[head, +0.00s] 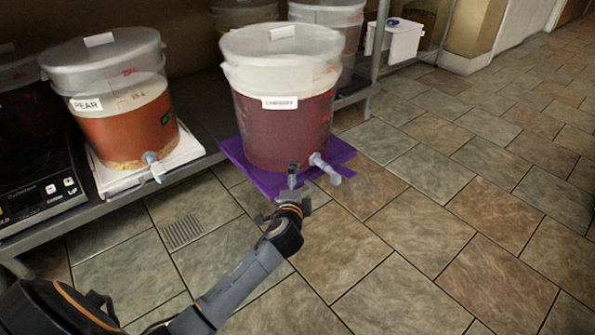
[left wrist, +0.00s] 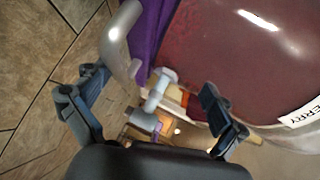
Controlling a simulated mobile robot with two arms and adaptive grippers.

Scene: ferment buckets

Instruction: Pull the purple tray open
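The purple tray (head: 262,185) juts out from the low shelf over the floor. A large bucket (head: 283,135) of dark red liquid with a white lid stands on it. The bucket's pale spigot (head: 325,168) points out over the tray's front. My left gripper (head: 285,196) is at the tray's front edge, left of the spigot. In the left wrist view, its fingers (left wrist: 155,84) are spread apart, with the spigot (left wrist: 157,90) showing between them. A grey curved bar (left wrist: 121,42) lies beside the purple tray (left wrist: 151,30), close to one finger; its attachment is unclear. My right gripper is out of view.
A bucket labelled PEAR (head: 117,105) stands on a white tray (head: 187,150) to the left, with its spigot facing out. A black appliance (head: 38,185) is at the far left. A shelf post (head: 376,45) stands behind. The tiled floor (head: 420,230) in front and right is clear.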

